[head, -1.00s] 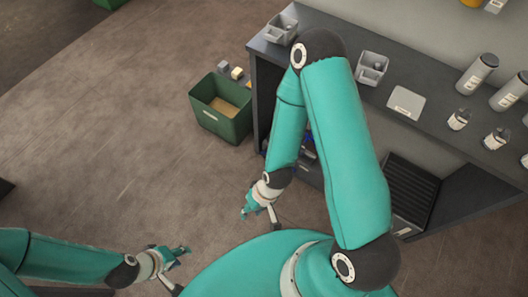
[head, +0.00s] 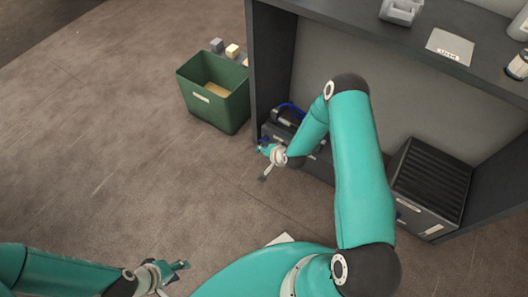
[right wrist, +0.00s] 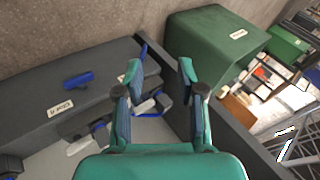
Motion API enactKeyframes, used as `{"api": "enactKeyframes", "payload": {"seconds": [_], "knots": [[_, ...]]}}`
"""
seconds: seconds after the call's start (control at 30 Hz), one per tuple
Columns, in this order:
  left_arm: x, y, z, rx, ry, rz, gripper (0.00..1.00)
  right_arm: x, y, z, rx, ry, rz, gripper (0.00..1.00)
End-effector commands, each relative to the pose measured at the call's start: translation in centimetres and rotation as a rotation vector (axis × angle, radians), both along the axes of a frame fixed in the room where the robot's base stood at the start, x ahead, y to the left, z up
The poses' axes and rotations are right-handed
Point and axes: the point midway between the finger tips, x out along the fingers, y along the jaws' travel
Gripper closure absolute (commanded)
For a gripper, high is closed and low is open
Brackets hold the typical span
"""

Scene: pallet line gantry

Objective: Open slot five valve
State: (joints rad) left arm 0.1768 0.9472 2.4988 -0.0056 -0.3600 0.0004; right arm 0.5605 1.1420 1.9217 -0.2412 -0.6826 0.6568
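In the right wrist view, a dark grey unit with a blue handle (right wrist: 78,79) carries a white label (right wrist: 62,108) that seems to read "Slot 4". Another blue part (right wrist: 97,126) and white fittings sit below it. I cannot tell which part is the slot five valve. My right gripper (right wrist: 159,70) is open and empty, its fingers apart in front of the unit and a blue cable. In the head view, my right gripper (head: 266,163) is by the bench's lower left side. My left gripper (head: 175,278) is open and empty at the lower left, over the floor.
A green bin (head: 218,112) stands left of the bench (head: 270,75), with small blocks behind it. A black ribbed crate (head: 432,180) sits under the bench at right. A grey tray (head: 401,10) and a labelled plate (head: 449,46) are on top. The left floor is clear.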

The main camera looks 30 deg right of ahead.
Motion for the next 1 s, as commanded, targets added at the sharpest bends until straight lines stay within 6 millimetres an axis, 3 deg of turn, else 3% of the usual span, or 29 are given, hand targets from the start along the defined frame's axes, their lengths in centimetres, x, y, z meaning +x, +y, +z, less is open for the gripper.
{"api": "enactKeyframes", "payload": {"seconds": [0.03,0.1,0.3,0.57,1.0], "knots": [[0.0,0.0,-3.3,0.000,0.000,0.000,0.60,0.7,-1.9,-3.6,0.003,-0.032,-0.054,0.61],[0.0,0.0,-4.9,0.000,-0.001,0.000,0.60,1.5,-4.1,-5.3,0.013,-0.073,-0.117,0.61],[0.0,0.0,-7.1,0.000,-0.001,0.000,0.60,2.5,-7.6,-7.6,0.029,-0.144,-0.216,0.61],[0.0,0.0,-8.0,0.000,-0.001,0.000,0.60,4.1,-8.3,-9.1,0.031,-0.157,-0.230,0.61],[0.0,0.0,-12.5,0.000,-0.001,0.000,0.60,10.9,-9.2,-15.3,0.030,-0.157,-0.228,0.61]]}}
